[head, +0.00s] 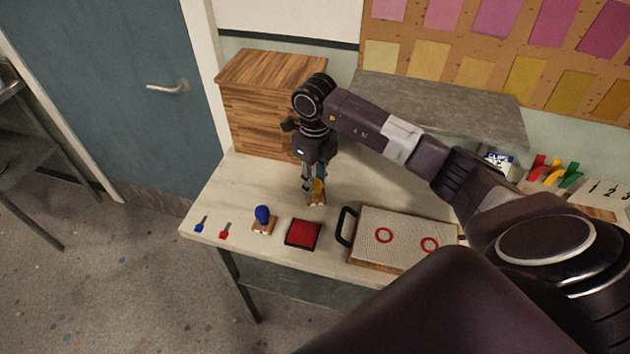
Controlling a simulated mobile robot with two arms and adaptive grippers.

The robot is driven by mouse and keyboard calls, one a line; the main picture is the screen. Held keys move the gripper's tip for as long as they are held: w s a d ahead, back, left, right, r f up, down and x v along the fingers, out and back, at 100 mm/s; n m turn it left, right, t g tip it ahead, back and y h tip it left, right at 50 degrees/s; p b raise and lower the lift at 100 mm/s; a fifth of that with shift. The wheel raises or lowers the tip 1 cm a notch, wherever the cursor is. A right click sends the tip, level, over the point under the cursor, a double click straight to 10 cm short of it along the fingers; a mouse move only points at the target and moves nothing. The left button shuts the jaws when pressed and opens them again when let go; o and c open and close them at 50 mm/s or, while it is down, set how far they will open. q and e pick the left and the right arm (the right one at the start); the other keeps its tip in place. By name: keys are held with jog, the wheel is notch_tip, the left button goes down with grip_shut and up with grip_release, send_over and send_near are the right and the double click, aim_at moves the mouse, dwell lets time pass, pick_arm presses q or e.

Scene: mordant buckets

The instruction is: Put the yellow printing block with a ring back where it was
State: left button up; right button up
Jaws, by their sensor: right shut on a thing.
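The yellow printing block (318,186) with its wooden base is between the fingers of my right gripper (312,187). The gripper points down over the table and is shut on the block. The block is upright at the tabletop, behind the red ink pad; I cannot tell whether its base touches the table. The ring on its underside is hidden. A blue printing block (263,217) stands on the table to the left of the red ink pad (303,234). My left gripper is not in view.
A tray with a printed cloth (400,237) bearing two red rings lies to the right. A blue tag (201,224) and a red tag (224,231) lie near the left front edge. A wooden drawer box (262,105) and a grey shelf (440,105) stand behind.

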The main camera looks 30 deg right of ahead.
jog(key=o, duration=0.9)
jog(key=shift+r+b, duration=1.6)
jog(key=shift+r, duration=4.55)
jog(key=shift+f, duration=0.1)
